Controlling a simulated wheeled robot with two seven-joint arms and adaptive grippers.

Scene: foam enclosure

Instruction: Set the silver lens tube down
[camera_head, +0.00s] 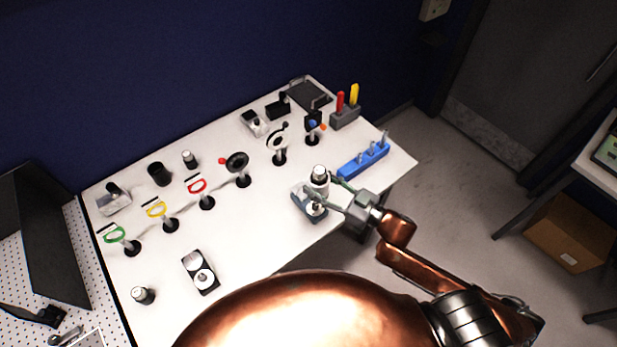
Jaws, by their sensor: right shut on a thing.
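The silver lens tube (319,175) stands upright near the right front of the white table (240,245), with a dark spot on its top. My right gripper (325,186) reaches in from the right and is shut on it, one finger on each side. A small grey-blue holder (301,203) is just below and in front of the tube, partly hidden by the fingers. I cannot tell whether the tube's base touches anything. My left gripper is not in view.
A row of post-mounted rings, including a green one (115,235), crosses the table. A blue rack (363,160) is right of the gripper. A grey two-disc holder (201,272) and another small cylinder (143,295) are at front left. Bare tabletop lies between.

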